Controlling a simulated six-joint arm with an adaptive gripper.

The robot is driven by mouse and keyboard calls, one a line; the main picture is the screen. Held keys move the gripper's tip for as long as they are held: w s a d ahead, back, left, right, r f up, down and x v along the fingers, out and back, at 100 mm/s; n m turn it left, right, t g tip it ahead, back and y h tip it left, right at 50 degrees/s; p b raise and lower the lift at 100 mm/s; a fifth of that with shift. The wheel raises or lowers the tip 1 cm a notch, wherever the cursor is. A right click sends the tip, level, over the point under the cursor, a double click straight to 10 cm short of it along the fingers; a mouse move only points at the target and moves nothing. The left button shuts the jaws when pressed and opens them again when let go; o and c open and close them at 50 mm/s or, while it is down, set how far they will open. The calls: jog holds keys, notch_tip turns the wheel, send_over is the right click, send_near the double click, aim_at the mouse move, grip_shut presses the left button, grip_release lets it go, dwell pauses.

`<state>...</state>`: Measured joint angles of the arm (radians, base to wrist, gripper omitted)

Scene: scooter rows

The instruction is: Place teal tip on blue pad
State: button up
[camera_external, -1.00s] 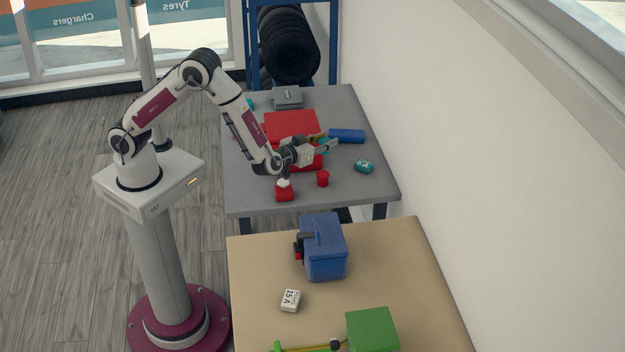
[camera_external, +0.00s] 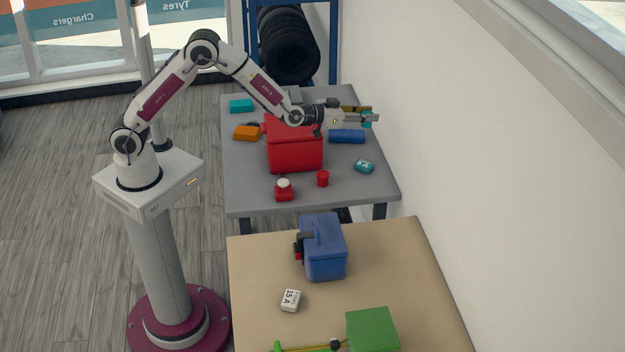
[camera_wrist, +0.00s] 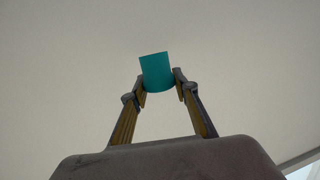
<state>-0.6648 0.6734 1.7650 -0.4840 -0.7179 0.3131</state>
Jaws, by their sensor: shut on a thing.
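The teal tip (camera_wrist: 156,70) is a small cylinder pinched between the two fingertips of my gripper (camera_wrist: 157,84) in the wrist view. In the external view my gripper (camera_external: 367,116) points right, level, and the teal tip (camera_external: 367,121) shows at its fingertips, partly hidden by the fingers. The blue pad (camera_external: 346,137) is a flat block lying on the grey table, below and left of the fingertips in the picture. My gripper is above the table; its exact height over the pad is hard to tell.
A red box (camera_external: 296,155) stands left of the pad on the grey table (camera_external: 245,178). An orange block (camera_external: 247,132) lies at left. A white wall (camera_external: 480,150) runs along the right.

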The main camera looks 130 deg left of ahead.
jog(key=shift+a+r+m+t+h, duration=0.7)
jog(key=shift+a+r+m+t, duration=0.25)
jog(key=shift+a, duration=0.5)
jog(key=m+t+h, duration=0.5)
jog(key=m+h, duration=0.2)
jog(key=h, duration=0.2)
send_over(339, 133)
notch_tip(339, 133, down, 10)
jog(key=shift+f, duration=3.1)
jog(key=shift+f, duration=1.85)
jog(key=shift+f, duration=0.15)
